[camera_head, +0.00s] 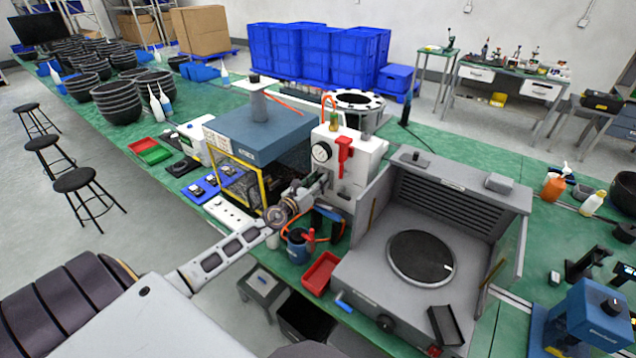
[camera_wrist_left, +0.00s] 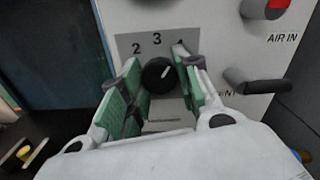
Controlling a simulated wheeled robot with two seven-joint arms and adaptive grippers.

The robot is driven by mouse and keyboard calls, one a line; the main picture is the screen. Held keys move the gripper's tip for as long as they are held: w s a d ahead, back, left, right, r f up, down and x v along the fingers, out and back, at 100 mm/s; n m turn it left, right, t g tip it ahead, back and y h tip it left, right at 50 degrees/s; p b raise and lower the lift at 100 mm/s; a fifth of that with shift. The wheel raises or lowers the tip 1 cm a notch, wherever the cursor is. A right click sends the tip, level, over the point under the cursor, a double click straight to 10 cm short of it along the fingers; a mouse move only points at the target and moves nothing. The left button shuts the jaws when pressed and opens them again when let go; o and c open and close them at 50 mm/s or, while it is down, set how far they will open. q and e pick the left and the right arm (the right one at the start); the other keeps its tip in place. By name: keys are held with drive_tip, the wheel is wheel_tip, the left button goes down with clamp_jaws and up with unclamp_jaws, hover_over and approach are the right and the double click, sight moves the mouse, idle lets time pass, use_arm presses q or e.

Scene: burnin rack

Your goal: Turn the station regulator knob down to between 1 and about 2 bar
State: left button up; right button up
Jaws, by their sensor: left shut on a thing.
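The station regulator knob (camera_wrist_left: 158,75) is a dark round knob with a white pointer mark, on the white station box (camera_head: 357,165). In the left wrist view its scale plate (camera_wrist_left: 146,43) shows 2 and 3, with another figure at the right partly covered by a finger. The white mark points up and right, to the right of the 3. My left gripper (camera_wrist_left: 155,88) is shut on the knob, one green-padded finger on each side. In the head view my left gripper (camera_head: 318,182) reaches the box's left front. The round gauge (camera_head: 322,152) is too small to read.
A red lever (camera_head: 344,152) stands beside the gauge. A blue-topped enclosure (camera_head: 262,133) with a yellow frame is left of the box. A grey open chamber (camera_head: 430,250) is at the right. A red bin (camera_head: 321,272) sits below the box.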

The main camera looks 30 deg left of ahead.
use_arm(q)
drive_tip(key=shift+n+p, duration=1.55)
drive_tip(key=shift+n, duration=7.05)
drive_tip(key=o, duration=1)
drive_tip(key=shift+s, duration=0.15)
drive_tip(key=shift+s+a, duration=0.15)
drive_tip(key=shift+s, duration=1.8)
drive_tip(key=shift+s+a, duration=0.2)
drive_tip(key=shift+s, duration=1.75)
drive_tip(key=shift+s+a, duration=0.15)
drive_tip(key=shift+s, duration=1.8)
